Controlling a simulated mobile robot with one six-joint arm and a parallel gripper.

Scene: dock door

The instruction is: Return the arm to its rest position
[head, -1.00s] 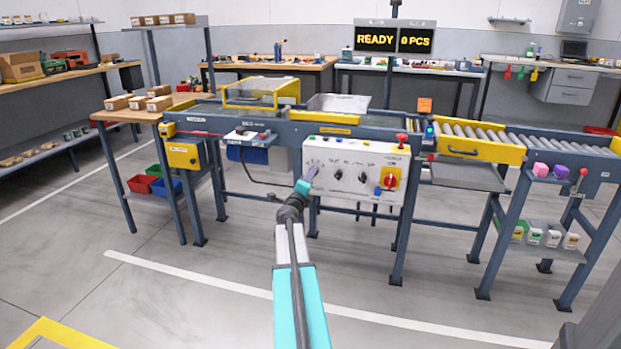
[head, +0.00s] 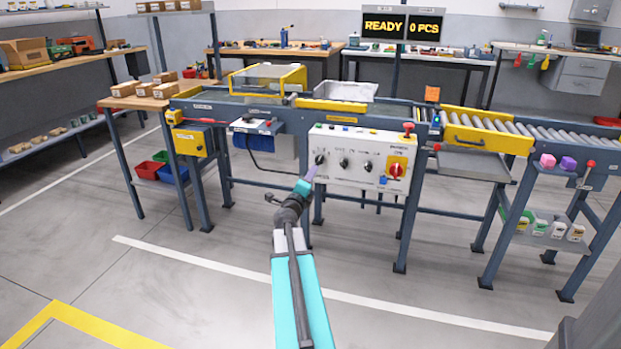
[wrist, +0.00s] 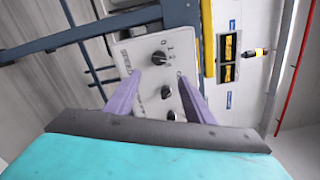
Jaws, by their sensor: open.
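My arm reaches forward from the bottom middle of the head view, its teal link leading up to my gripper (head: 310,176). The gripper is near the left end of the white control panel (head: 362,157), just below and in front of its leftmost black knob (head: 320,159). In the wrist view my gripper (wrist: 158,85) shows two purple fingers spread apart, with nothing between them but the panel (wrist: 140,57) beyond. Black knobs (wrist: 159,58) lie past the fingertips. A gap to the panel shows, but its depth is hard to judge.
The conveyor's yellow-sided roller section (head: 480,138) runs to the right. A red emergency button (head: 408,127) stands on the panel's top right. A side table (head: 140,102) with cartons is at left. The grey floor (head: 180,290) in front is open. A display (head: 403,25) reads READY, 0 PCS.

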